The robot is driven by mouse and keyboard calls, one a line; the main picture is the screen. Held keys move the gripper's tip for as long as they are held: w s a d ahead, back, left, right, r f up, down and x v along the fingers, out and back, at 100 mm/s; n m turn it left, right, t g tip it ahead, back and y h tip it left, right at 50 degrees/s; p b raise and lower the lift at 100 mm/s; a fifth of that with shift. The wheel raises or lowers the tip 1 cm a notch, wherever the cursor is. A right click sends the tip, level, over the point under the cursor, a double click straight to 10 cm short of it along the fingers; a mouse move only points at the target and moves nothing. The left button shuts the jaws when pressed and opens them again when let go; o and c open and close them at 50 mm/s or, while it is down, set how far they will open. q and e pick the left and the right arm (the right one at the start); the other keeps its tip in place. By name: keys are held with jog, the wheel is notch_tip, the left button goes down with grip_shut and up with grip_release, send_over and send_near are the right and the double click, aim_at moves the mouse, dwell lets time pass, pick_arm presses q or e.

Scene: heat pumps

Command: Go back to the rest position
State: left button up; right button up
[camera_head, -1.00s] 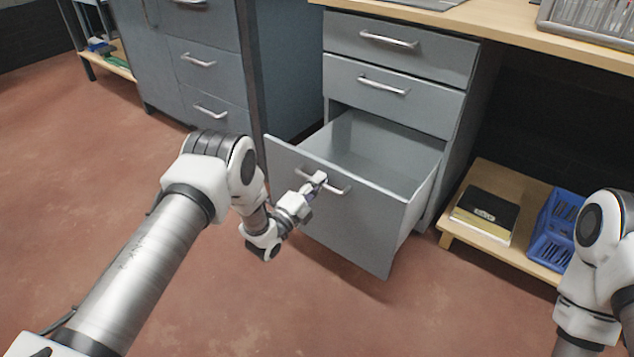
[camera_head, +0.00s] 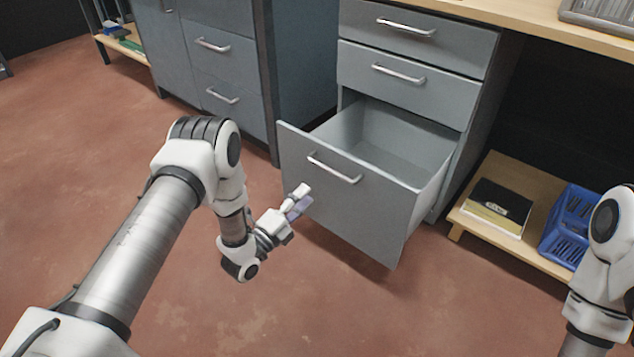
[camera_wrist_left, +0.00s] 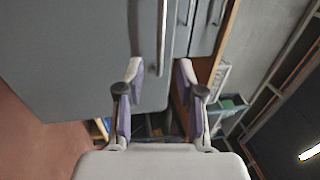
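My left gripper (camera_head: 298,200) is in front of the open bottom drawer (camera_head: 345,205), a little to the left of its handle (camera_head: 334,169) and apart from it. In the left wrist view my left gripper (camera_wrist_left: 160,75) has its two fingers spread, with nothing held between them. The handle (camera_wrist_left: 162,38) shows there beyond the fingertips. The drawer is pulled well out and looks empty. My right arm (camera_head: 600,255) shows only in part at the right edge, and its gripper is out of the picture.
Two upper drawers (camera_head: 420,85) of the grey cabinet are shut. A wooden shelf (camera_head: 475,231) at right holds a black and yellow box (camera_head: 497,205) and a blue basket (camera_head: 570,225). Another grey cabinet (camera_head: 225,75) stands at back left. The red floor (camera_head: 70,190) at left is clear.

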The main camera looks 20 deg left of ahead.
pick_arm(q)
jog(key=shift+s+a+f, duration=0.1)
jog(key=shift+s+a, duration=0.1)
jog(key=shift+s, duration=0.35)
